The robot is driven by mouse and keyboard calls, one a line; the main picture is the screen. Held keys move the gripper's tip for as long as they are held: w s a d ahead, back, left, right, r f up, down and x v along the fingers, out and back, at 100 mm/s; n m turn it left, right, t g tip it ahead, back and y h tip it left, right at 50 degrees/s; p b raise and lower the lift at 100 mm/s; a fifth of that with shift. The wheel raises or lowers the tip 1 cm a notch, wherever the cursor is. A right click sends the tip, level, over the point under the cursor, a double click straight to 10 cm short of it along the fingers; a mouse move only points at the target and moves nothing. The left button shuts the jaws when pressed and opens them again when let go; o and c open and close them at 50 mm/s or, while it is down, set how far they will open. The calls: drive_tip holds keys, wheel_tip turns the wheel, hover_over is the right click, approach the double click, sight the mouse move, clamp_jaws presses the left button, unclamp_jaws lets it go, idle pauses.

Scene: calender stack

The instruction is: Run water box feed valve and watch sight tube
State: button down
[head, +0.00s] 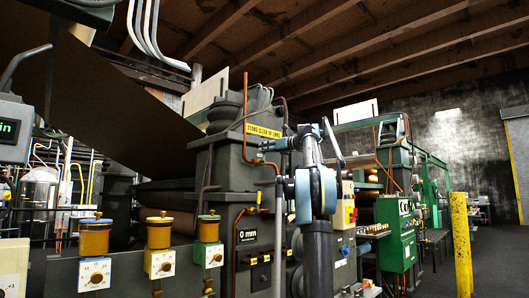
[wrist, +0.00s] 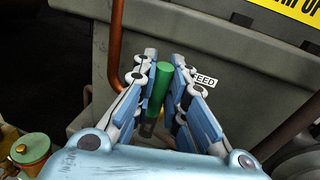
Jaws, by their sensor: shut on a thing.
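My gripper (wrist: 164,60) is closed around a green cylindrical handle (wrist: 161,82), which stands between its two blue-and-grey fingers in the wrist view. A small white label reading FEED (wrist: 205,80) is on the grey machine face just right of the fingers. The valve body is mostly hidden by the fingers. I cannot pick out a sight tube in either view.
A copper pipe (wrist: 116,45) runs close to the left of the fingers, and a dark pipe (wrist: 290,130) slants at right. Amber-topped oilers (head: 159,232) line the front left. A green control cabinet (head: 397,235) and yellow post (head: 461,240) stand right, beside open floor.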

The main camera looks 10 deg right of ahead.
drive_tip(key=shift+a, duration=0.1)
drive_tip(key=shift+s+a+f+n+h, duration=0.35)
drive_tip(key=shift+s+a+n, duration=0.3)
drive_tip(key=shift+n, duration=0.8)
drive_tip(key=shift+s+a+f+n+h, duration=0.25)
drive_tip(key=shift+s+a+f+n, duration=0.35)
drive_tip(key=shift+n, duration=0.8)
drive_tip(key=shift+s+a+f+n+h, duration=0.3)
drive_tip(key=shift+a+n, duration=0.55)
drive_tip(key=shift+n, duration=0.6)
drive_tip(key=c, duration=1.6)
unclamp_jaws()
drive_tip(key=shift+s, duration=0.1)
drive_tip(key=v, duration=1.1)
drive_tip(key=shift+s+d+r, duration=0.2)
drive_tip(key=shift+d+r, duration=0.05)
drive_tip(key=shift+d, duration=0.05)
